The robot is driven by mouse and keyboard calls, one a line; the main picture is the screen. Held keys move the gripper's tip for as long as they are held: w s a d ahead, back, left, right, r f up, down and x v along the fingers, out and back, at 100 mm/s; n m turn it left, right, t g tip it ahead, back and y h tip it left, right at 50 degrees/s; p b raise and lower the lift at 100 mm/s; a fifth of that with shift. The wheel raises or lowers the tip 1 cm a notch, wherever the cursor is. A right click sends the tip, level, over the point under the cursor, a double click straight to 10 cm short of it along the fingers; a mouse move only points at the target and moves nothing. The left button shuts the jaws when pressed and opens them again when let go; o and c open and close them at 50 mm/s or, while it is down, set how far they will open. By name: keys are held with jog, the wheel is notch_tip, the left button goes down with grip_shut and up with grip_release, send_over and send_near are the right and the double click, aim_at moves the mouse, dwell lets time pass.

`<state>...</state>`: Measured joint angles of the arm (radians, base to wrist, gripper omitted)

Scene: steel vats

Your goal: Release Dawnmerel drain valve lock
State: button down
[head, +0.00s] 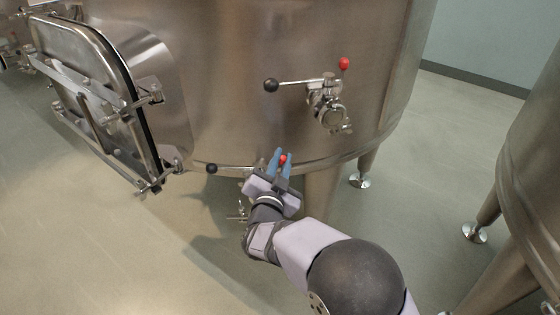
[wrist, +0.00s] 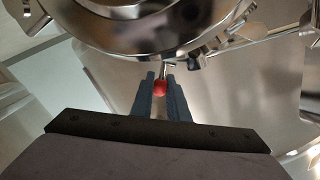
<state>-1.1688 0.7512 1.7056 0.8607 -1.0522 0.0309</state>
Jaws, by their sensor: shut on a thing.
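My gripper (head: 281,160) is at the lower front edge of the big steel vat (head: 240,90). Its two blue fingers are closed on a small red ball knob (head: 283,158). In the wrist view the red knob (wrist: 159,89) sits between the fingertips, on a thin stem below a round steel fitting (wrist: 150,30). A black ball knob (head: 212,168) on a thin handle shows left of my gripper; the rest of this low valve is mostly hidden behind my gripper. No name is legible on the vat.
A second valve (head: 326,104) stands higher on the vat wall, with a black handle knob (head: 270,85) and a red knob (head: 344,63). An open hatch door (head: 85,90) juts out at left. Another vat (head: 535,150) stands at right. The floor (head: 100,240) at lower left is clear.

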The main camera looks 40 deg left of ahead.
jog(key=shift+w+d+f+m+g+b, duration=0.15)
jog(key=shift+d+f+m+b, duration=0.1)
jog(key=shift+m+b, duration=0.4)
jog(key=shift+w+d+f+m+g+b, duration=0.1)
jog(key=shift+w+d+f+m+b, duration=0.1)
jog(key=shift+m+b, duration=0.45)
jog(key=shift+w+d+f+m+g+b, duration=0.15)
jog(key=shift+d+f+m+b, duration=0.2)
jog(key=shift+m, duration=0.55)
jog(key=shift+a+r, duration=0.1)
jog(key=shift+a, duration=0.05)
jog(key=c, duration=1.7)
grip_release()
jog(key=shift+s, duration=0.15)
jog(key=shift+v, duration=3.6)
